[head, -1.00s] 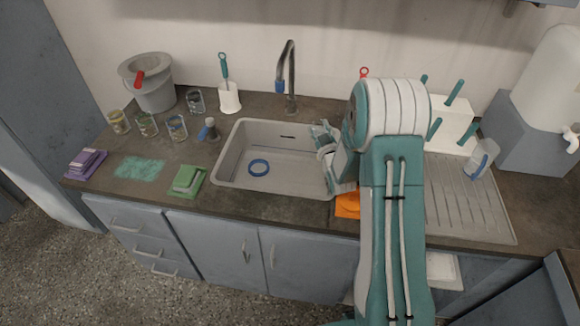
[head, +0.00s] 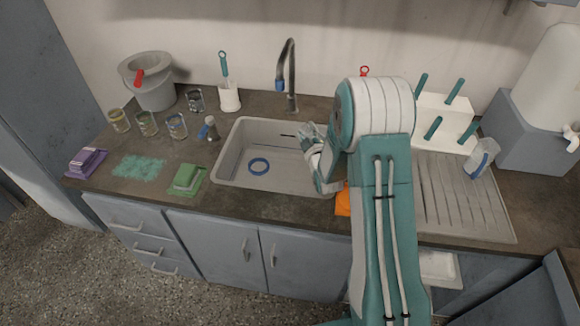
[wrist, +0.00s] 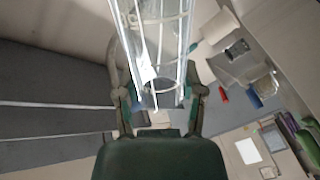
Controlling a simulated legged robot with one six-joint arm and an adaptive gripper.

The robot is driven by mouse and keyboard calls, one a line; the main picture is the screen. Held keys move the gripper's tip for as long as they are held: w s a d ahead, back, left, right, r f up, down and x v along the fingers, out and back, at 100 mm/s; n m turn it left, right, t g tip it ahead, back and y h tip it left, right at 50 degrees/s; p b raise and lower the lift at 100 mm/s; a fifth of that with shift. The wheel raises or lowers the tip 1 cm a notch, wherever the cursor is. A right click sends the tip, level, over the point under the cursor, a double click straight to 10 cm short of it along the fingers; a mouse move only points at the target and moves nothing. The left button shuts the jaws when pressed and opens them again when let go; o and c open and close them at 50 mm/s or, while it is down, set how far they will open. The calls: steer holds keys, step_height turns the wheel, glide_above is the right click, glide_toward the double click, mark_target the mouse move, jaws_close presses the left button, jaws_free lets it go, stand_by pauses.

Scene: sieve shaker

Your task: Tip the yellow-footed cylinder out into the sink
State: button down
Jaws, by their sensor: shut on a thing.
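My gripper (wrist: 160,98) is shut on a clear cylinder (wrist: 157,40) with pale lines on it, between its two fingers in the wrist view. The cylinder's yellow foot does not show.
A tap (head: 291,80) stands behind the sink. A ridged drainboard (head: 465,205) and white rack (head: 445,120) are at the right, an orange cloth (head: 342,199) at the front edge. Several jars (head: 147,124), a bucket (head: 155,92) and a green sponge (head: 187,178) are left.

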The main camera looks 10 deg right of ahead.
steer(key=shift+r+n, duration=0.2)
steer(key=shift+n, duration=0.2)
steer(key=shift+p, duration=0.4)
steer(key=shift+a+f+n+g+h+p, duration=0.1)
steer(key=shift+f+n+g+h+p, duration=0.1)
steer(key=shift+f+n+p, duration=0.5)
steer(key=shift+a+f+n+g+h+p, duration=0.15)
steer(key=shift+f+n, duration=0.25)
steer(key=shift+n, duration=0.7)
steer(key=shift+w+a+f+n+p, duration=0.15)
steer(key=shift+a+f+n+p, duration=0.25)
steer(key=shift+a+f+n, duration=0.3)
stand_by(0.6)
steer(key=shift+a+f+n+g+h+p, duration=0.1)
steer(key=shift+f+n+g+h+p, duration=0.2)
steer(key=shift+f+n, duration=0.35)
steer(key=shift+a+f+n+g+y+p, duration=0.1)
steer(key=shift+f+n+p, duration=0.3)
steer(key=shift+f, duration=0.4)
stand_by(0.4)
